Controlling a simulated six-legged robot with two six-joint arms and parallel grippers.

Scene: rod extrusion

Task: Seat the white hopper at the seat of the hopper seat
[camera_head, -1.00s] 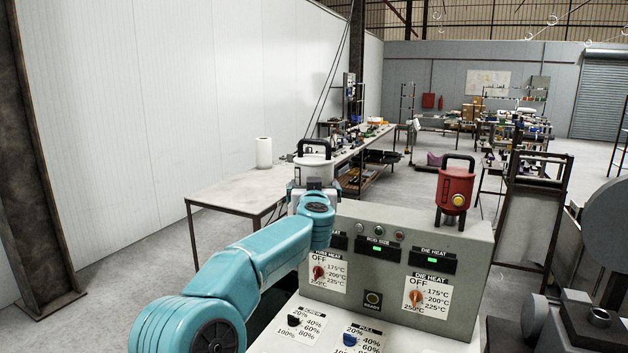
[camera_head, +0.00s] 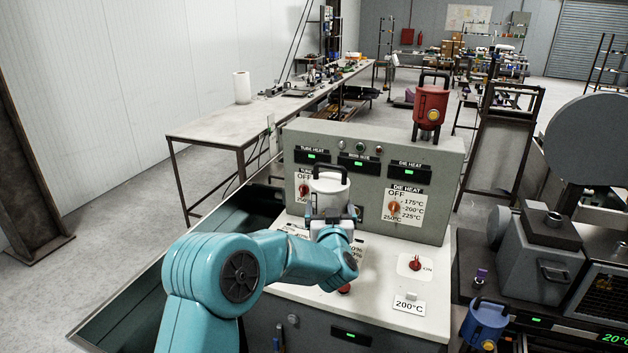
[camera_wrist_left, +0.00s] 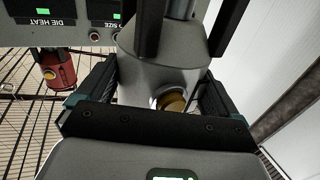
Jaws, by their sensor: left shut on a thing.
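The white hopper (camera_head: 329,185) is a pale round pot with a black handle on top. It is upright, in front of the control panel and above the sloping white console. My left gripper (camera_head: 331,215) is shut on its lower part. In the left wrist view, the hopper (camera_wrist_left: 140,65) fills the space between the fingers of my left gripper (camera_wrist_left: 152,92), and a brass-coloured knob shows on its side. My right gripper is not in view.
A red hopper (camera_head: 430,106) stands on top of the grey control panel (camera_head: 449,190). A blue hopper (camera_head: 485,322) is at the lower right. A large grey disc (camera_head: 592,138) rises at the right. A table (camera_head: 215,128) stands behind at the left.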

